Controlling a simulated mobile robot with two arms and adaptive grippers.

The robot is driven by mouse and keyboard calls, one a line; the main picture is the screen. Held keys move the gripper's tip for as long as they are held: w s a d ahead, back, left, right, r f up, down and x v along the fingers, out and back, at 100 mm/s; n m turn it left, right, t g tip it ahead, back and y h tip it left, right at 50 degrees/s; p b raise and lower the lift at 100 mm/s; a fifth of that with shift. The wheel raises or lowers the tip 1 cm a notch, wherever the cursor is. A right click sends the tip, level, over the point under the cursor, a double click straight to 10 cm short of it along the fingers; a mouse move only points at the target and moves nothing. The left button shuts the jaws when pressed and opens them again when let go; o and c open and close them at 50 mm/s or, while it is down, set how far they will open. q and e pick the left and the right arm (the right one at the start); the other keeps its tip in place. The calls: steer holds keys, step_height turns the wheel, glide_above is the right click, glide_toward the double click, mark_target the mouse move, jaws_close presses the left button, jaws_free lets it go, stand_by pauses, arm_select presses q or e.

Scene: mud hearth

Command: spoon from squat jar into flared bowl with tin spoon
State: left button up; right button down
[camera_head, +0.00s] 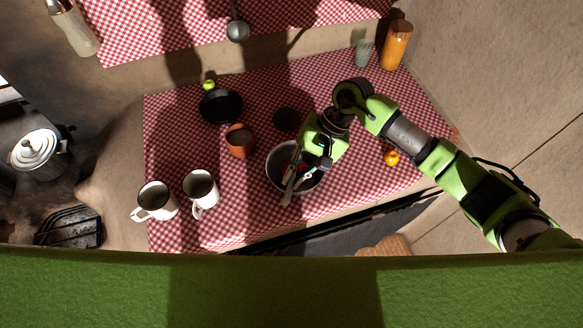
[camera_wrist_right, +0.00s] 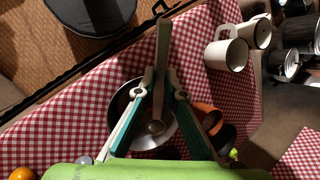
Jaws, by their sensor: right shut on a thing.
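My right gripper (camera_head: 303,172) is over the flared bowl (camera_head: 271,176), a round metal bowl on the checked cloth. In the right wrist view my right gripper (camera_wrist_right: 160,82) is shut on the tin spoon (camera_wrist_right: 163,42). The spoon's handle sticks up past the fingertips and its rounded end lies in line with the inside of the bowl (camera_wrist_right: 120,101). I cannot tell whether it touches the bowl or carries anything. The squat jar (camera_head: 240,140), apparently the orange-brown pot, stands open left of the bowl; it also shows in the right wrist view (camera_wrist_right: 209,107). My left gripper is out of view.
Two white mugs (camera_head: 156,200) (camera_head: 201,187) stand at the front left. A black pan (camera_head: 220,106) and a dark round disc (camera_head: 286,119) lie behind the jar. An orange fruit (camera_head: 392,158) lies at right. An amber tumbler (camera_head: 396,45) stands at the back right.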

steer(key=y, duration=0.2)
steer(key=t+y, duration=0.1)
steer(key=shift+s+d+f+m, duration=0.2)
steer(key=shift+d+m, duration=0.1)
steer(key=t+y+b, duration=0.1)
steer(key=y+b, duration=0.1)
steer(key=b, duration=0.5)
steer(key=m+t+y+b, duration=0.1)
steer(key=y+b, duration=0.1)
steer(key=b, duration=0.5)
steer(key=f+t+y+b, duration=0.1)
steer(key=y+b, duration=0.2)
steer(key=b, duration=0.5)
steer(key=shift+s+d+f+m, duration=0.1)
steer(key=shift+s+d+m, duration=0.05)
steer(key=shift+d+m, duration=0.15)
steer(key=shift+r, duration=0.2)
stand_by(0.6)
steer(key=shift+r+p, duration=0.5)
steer(key=shift+r, duration=1.9)
